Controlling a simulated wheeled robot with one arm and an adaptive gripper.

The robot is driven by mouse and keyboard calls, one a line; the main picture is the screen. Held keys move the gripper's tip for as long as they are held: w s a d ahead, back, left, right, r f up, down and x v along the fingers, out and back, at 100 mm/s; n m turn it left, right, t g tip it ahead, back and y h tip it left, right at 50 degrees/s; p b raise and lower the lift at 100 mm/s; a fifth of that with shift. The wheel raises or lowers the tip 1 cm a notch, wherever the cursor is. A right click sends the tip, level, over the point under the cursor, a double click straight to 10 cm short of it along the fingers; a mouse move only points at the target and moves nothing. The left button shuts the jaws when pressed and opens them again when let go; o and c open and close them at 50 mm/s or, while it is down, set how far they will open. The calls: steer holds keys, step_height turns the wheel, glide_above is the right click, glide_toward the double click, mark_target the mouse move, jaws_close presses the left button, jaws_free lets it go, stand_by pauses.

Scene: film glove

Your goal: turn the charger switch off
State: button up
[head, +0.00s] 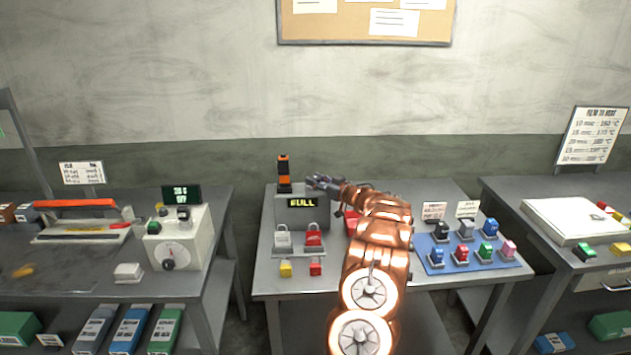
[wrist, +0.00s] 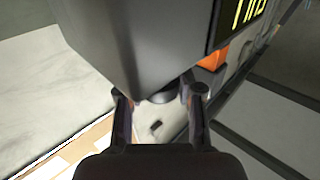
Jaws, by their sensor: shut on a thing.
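The charger (head: 289,213) is a grey box on the middle table, with a lit yellow "FULL" display (head: 302,203). An orange and black device (head: 284,172) stands upright on its top left. My gripper (head: 313,182) is at the charger's top right edge. In the wrist view the charger's grey body (wrist: 140,45) fills the top middle, and my fingers (wrist: 160,104) straddle a dark rounded knob (wrist: 163,97) at its edge, shut on it. I cannot tell whether this knob is the switch or which way it is set.
White and red padlock-like items (head: 283,238) and small yellow and red blocks (head: 286,269) sit in front of the charger. A blue mat (head: 436,262) with several coloured items lies to the right of my arm. A sealing device with a dial (head: 179,240) stands on the left table.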

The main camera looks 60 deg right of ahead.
steer(key=shift+s+d, duration=0.2)
steer(key=shift+s, duration=0.1)
steer(key=o, duration=1)
steer(key=shift+s, duration=0.1)
steer(key=shift+o, duration=0.8)
steer(key=shift+w+a, duration=0.15)
steer(key=shift+w, duration=0.05)
steer(key=s+a, duration=0.1)
steer(key=s, duration=1.1)
steer(key=shift+a, duration=0.15)
